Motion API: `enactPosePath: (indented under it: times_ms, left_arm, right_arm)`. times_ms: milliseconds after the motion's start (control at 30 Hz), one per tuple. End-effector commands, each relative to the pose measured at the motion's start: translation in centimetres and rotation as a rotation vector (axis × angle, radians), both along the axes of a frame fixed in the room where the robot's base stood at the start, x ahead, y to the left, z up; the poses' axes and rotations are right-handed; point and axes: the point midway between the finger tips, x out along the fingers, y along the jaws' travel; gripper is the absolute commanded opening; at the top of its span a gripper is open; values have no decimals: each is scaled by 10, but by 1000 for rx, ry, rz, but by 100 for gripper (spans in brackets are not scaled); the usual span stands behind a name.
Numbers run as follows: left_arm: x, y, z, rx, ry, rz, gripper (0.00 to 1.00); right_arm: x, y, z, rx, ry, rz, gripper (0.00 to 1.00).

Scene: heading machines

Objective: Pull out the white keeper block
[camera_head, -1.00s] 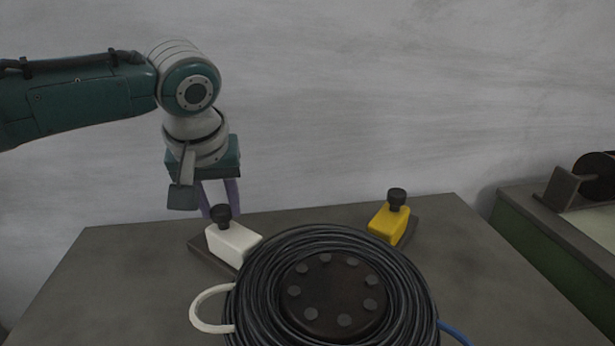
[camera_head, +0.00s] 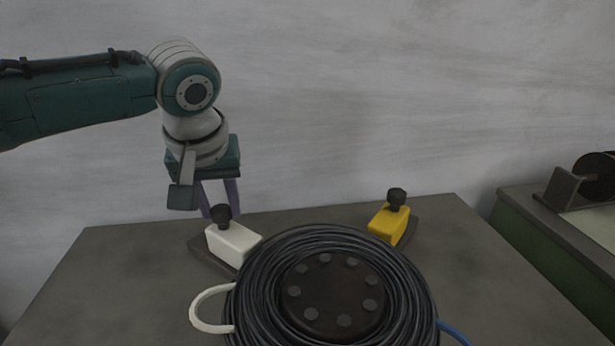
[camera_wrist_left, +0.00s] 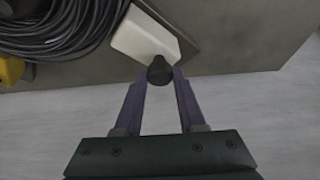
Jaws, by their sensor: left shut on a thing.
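The white keeper block (camera_head: 231,242) sits on a dark base plate at the left of the cable coil, with a black knob (camera_head: 221,213) on its outer end. In the left wrist view the white block (camera_wrist_left: 143,38) lies ahead of the fingers, and the knob (camera_wrist_left: 159,70) is between their tips. My left gripper (camera_head: 217,209) reaches down from above behind the block and is shut on the knob; it also shows in the left wrist view (camera_wrist_left: 158,76). The block's inner end meets the coil's edge. My right gripper is not in view.
A large black cable coil (camera_head: 254,297) with a bolted dark hub (camera_head: 335,296) fills the table's front. A yellow block (camera_head: 388,223) with a black knob stands right of it. A white loop (camera_head: 196,306) sticks out at left. The grey table (camera_head: 110,275) is bare at far left.

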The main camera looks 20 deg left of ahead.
Motion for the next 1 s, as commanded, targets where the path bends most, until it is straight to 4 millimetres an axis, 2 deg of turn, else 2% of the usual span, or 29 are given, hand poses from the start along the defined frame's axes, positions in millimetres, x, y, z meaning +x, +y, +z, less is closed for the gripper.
enactPosePath:
  times_ms: [367,667,1000]
  left_arm:
    - [1,3,1,0,1,2,0]
    - [11,49,-1,0,2,6,0]
    - [12,55,-1,5,1,3,0]
  right_arm:
    - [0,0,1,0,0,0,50]
    - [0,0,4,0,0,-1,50]
    - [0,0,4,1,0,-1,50]
